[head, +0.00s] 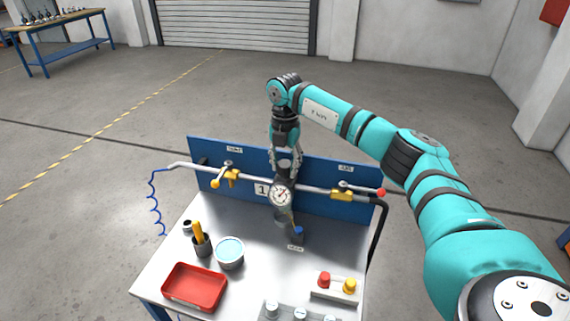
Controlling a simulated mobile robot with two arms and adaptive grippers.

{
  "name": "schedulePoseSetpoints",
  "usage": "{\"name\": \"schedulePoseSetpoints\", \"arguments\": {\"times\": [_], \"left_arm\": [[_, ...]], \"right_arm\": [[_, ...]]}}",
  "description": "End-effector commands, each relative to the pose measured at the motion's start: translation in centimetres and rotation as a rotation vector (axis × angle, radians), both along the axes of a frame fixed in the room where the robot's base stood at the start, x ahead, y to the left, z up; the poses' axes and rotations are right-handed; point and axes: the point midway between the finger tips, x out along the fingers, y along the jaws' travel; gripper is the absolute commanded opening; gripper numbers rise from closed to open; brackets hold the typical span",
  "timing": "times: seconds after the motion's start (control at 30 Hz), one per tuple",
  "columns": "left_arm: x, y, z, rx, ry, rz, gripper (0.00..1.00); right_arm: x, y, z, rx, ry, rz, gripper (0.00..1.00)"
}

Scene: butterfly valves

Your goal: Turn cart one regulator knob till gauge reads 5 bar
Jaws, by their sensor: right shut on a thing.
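Cart one (247,270) is a metal-topped cart with a blue back panel (215,183) and a sign marked 1 (262,189). A pipe runs along the panel, and a round white gauge (281,193) sits at its middle. The gauge's scale is too small to read. My right gripper (284,171) points down from above, just behind and over the gauge. It is shut on the regulator knob, which is mostly hidden by the fingers and the gauge. A small blue-topped part (298,231) is below the gauge. My left gripper is out of view.
Yellow valves (229,175) and (341,193) sit on the pipe either side. On the cart top are a red tray (194,287), a bowl of blue liquid (230,252), a cup with yellow tools (201,243) and a red-and-yellow button block (336,290).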

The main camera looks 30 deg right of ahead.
Motion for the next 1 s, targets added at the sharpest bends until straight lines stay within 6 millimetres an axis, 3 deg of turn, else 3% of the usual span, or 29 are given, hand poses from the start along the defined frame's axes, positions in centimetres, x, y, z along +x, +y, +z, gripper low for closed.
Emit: {"name": "schedulePoseSetpoints", "arguments": {"times": [0.03, 0.07, 0.23, 0.57, 0.67, 1.0], "left_arm": [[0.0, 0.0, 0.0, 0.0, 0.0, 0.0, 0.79], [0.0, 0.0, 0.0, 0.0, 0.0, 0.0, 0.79], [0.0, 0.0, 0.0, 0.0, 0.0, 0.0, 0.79], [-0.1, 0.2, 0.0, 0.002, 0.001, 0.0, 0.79], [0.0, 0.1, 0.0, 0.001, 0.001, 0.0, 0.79], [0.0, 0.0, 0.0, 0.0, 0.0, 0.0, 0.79]], "right_arm": [[0.1, -0.1, 0.2, -0.001, -0.006, -0.001, 0.07], [0.1, -0.1, 0.2, -0.001, -0.006, -0.001, 0.41], [0.1, 0.0, 0.1, -0.001, -0.004, 0.0, 0.62], [0.1, 0.0, 0.5, 0.0, -0.003, 0.001, 0.62], [0.1, 0.0, 1.8, 0.001, -0.006, 0.001, 0.62], [0.1, 0.0, 8.8, 0.0, -0.006, 0.0, 0.62]]}}
